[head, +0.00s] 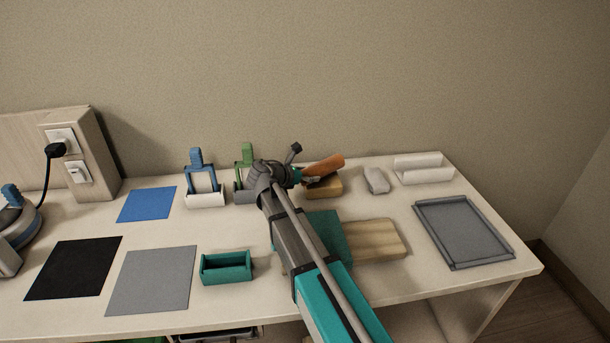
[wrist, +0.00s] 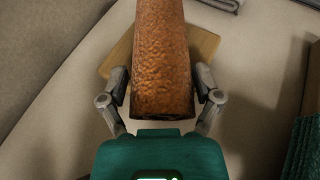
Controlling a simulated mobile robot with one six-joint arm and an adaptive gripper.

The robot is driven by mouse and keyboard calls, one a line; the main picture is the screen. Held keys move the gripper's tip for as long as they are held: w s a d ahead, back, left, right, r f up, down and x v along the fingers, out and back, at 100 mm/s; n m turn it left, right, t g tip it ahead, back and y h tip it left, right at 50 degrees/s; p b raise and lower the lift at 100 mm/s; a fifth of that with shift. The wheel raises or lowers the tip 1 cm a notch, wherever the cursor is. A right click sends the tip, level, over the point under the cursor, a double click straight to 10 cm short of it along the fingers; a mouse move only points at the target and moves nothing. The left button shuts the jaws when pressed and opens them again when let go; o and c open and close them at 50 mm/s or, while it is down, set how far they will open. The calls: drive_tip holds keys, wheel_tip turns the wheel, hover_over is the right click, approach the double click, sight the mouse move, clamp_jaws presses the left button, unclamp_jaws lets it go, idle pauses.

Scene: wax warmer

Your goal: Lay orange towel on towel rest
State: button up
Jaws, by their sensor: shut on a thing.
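The rolled orange towel (head: 327,165) sits between the fingers of my gripper (head: 305,179), just over a wooden block (head: 328,190). In the wrist view the towel (wrist: 160,55) points away from me, with the gripper fingers (wrist: 161,88) closed on both its sides. The wooden block (wrist: 118,58) shows beneath it on both sides; I cannot tell whether they touch. A cream cradle (head: 423,173) with raised long sides stands at the back right, apart from the towel. It looks empty. I cannot tell for certain which piece is the towel rest.
A small pale grey block (head: 376,181) lies between the wooden block and the cradle. A grey tray (head: 462,232) lies at the right and a wooden board (head: 376,241) in front. Two upright holders (head: 205,199) and a teal box (head: 226,270) stand left of my arm.

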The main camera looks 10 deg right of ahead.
idle(0.4)
drive_tip(key=o, duration=1)
drive_tip(key=shift+c, duration=0.2)
drive_tip(key=shift+r, duration=0.1)
